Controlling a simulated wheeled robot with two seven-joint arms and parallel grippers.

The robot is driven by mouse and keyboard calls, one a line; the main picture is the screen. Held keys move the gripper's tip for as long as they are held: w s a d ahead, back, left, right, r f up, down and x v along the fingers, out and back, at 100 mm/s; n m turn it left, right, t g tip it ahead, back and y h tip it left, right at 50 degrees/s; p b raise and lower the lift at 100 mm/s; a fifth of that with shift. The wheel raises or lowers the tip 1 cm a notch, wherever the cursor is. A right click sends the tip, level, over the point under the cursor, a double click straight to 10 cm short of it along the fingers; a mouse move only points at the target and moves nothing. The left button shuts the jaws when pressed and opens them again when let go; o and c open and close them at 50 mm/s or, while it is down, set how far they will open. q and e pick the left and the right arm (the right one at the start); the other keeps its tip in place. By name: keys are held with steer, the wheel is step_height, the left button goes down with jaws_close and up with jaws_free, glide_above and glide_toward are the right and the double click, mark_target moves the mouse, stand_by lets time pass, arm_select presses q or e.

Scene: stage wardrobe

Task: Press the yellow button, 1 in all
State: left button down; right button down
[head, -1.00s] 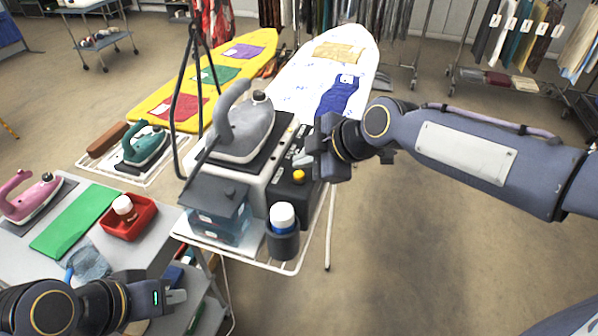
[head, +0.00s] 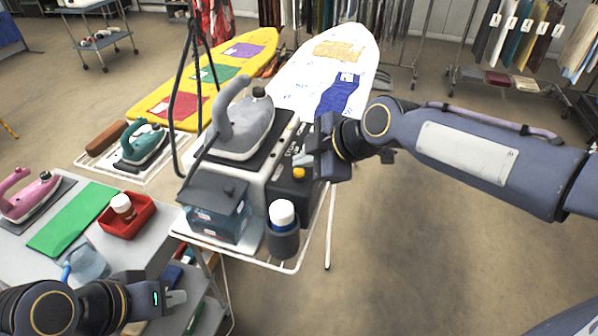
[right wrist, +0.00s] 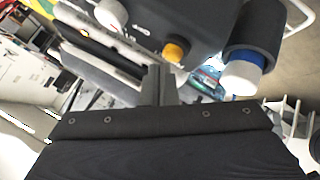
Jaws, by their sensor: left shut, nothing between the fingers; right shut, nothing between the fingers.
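The yellow button (head: 299,173) sits on the dark front panel of the steam station (head: 287,188), beside the grey iron. In the right wrist view the yellow button (right wrist: 175,50) is a round knob just beyond my fingertips. My right gripper (head: 302,159) is shut and empty, close above the button in the head view; its fingertips (right wrist: 159,70) appear slightly left of the button. I cannot tell whether they touch it. My left gripper (head: 176,298) is shut and empty at the lower left, over the grey cart, well away from the button.
A grey iron (head: 243,128) rests on the station. A cup with a white-capped bottle (head: 282,213) and a water tank (head: 217,213) stand in front. A white-capped knob (right wrist: 112,13) is near the button. The ironing board (head: 300,75) extends behind. The right floor is clear.

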steer(key=shift+f+b, duration=0.5)
steer(key=shift+f, duration=0.05)
stand_by(0.8)
steer(key=shift+r, duration=0.15)
steer(key=shift+r+p, duration=0.5)
steer(key=shift+r, duration=0.25)
step_height(320, 180, up, 5)
steer(key=p, duration=0.3)
stand_by(0.4)
stand_by(0.6)
